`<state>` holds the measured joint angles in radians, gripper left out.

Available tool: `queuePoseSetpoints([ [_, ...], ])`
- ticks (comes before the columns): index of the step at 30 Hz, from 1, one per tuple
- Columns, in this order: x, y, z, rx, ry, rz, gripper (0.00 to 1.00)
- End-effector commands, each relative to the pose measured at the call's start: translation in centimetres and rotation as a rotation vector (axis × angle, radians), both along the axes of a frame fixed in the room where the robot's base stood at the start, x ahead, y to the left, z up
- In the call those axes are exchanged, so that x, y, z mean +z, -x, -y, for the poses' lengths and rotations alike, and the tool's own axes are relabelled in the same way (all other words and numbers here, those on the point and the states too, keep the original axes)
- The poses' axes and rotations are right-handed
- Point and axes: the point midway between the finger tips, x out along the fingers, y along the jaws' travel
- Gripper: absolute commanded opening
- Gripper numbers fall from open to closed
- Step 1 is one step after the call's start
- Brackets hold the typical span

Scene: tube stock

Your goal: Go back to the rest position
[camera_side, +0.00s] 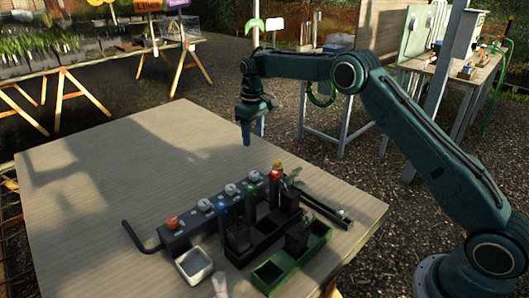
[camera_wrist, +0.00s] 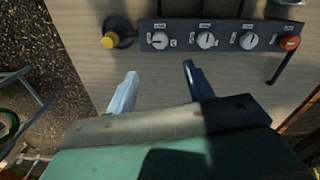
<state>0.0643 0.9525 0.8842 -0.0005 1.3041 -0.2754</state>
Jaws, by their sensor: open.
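My gripper (camera_side: 247,137) hangs from my arm above the far right part of the wooden table (camera_side: 90,180), pointing down. In the wrist view my gripper (camera_wrist: 160,82) shows two separate fingers with bare table between them; it is open and empty. It is apart from everything on the table. A dark control strip with several white dials (camera_side: 207,206) lies in front of it on the table. The strip also shows along the top of the wrist view (camera_wrist: 180,40).
Tubes with coloured caps and small plants stand in a dark rack (camera_side: 256,250) near the table's front right. A green tray (camera_side: 268,275) and a small white-rimmed container (camera_side: 194,264) sit beside it. The table's left half is clear.

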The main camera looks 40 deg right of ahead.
Motion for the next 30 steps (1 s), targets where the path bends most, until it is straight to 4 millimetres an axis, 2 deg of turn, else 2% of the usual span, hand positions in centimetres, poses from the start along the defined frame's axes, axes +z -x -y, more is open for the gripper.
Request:
queuePoseSetpoints([
  [7, 0.9, 0.4, -0.1, -0.003, 0.000, 0.008, 0.52],
  [14, 4.6, 2.1, -0.5, -0.016, 0.002, 0.042, 0.52],
  [23, 10.8, 6.6, -1.2, -0.044, 0.003, 0.107, 0.52],
  [30, 14.9, 11.1, -1.8, -0.067, 0.001, 0.160, 0.52],
])
